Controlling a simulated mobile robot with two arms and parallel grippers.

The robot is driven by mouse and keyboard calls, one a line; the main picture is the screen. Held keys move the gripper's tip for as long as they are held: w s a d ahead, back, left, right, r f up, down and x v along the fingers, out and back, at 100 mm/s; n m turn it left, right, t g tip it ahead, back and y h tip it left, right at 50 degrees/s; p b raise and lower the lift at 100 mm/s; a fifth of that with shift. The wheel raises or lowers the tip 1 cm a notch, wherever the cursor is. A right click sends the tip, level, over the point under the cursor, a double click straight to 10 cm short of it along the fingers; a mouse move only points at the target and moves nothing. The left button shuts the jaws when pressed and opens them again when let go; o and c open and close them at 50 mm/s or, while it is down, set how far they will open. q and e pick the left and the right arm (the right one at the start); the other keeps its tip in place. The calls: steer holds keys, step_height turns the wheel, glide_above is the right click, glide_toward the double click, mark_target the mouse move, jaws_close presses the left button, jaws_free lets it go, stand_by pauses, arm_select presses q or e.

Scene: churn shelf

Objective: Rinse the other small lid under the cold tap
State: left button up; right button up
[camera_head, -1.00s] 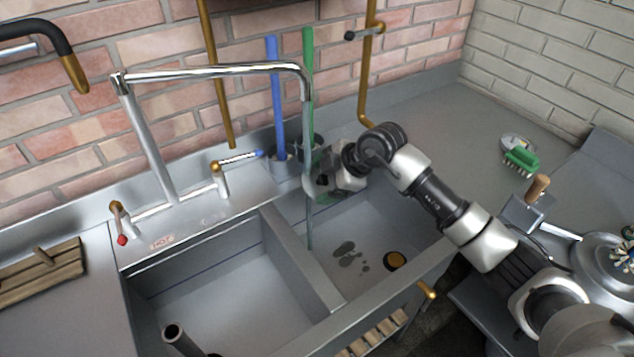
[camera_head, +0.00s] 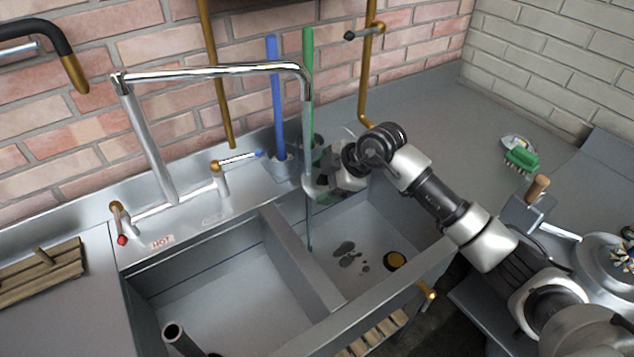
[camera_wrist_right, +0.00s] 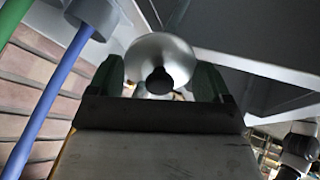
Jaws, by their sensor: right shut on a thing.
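My right gripper (camera_head: 322,181) is over the right-hand basin, beside the thin water stream (camera_head: 309,225) falling from the tall chrome spout (camera_head: 215,72). In the right wrist view, my right gripper (camera_wrist_right: 160,82) has its green fingers shut on a small round silver lid (camera_wrist_right: 172,50) with a dark knob. The knob side faces the wrist camera. In the head view the lid is small and partly hidden, at the stream; how much water touches it I cannot tell. The cold tap (camera_head: 238,159) has a blue-tipped lever. My left gripper is not in view.
Blue (camera_head: 276,100) and green (camera_head: 308,75) handles stand behind. A green brush (camera_head: 521,160) lies on the right counter.

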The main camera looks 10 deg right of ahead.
stand_by(0.3)
steer(key=shift+s+d+r+p, duration=0.2)
steer(key=shift+s+r+p, duration=0.2)
steer(key=shift+p, duration=0.2)
steer(key=s+d+r+p, duration=0.3)
steer(key=s+r+p, duration=0.1)
steer(key=s+p, duration=0.3)
steer(key=shift+s+d+r+p, duration=0.15)
steer(key=shift+s+d+p, duration=0.15)
steer(key=shift+s, duration=0.45)
steer(key=shift+a, duration=0.1)
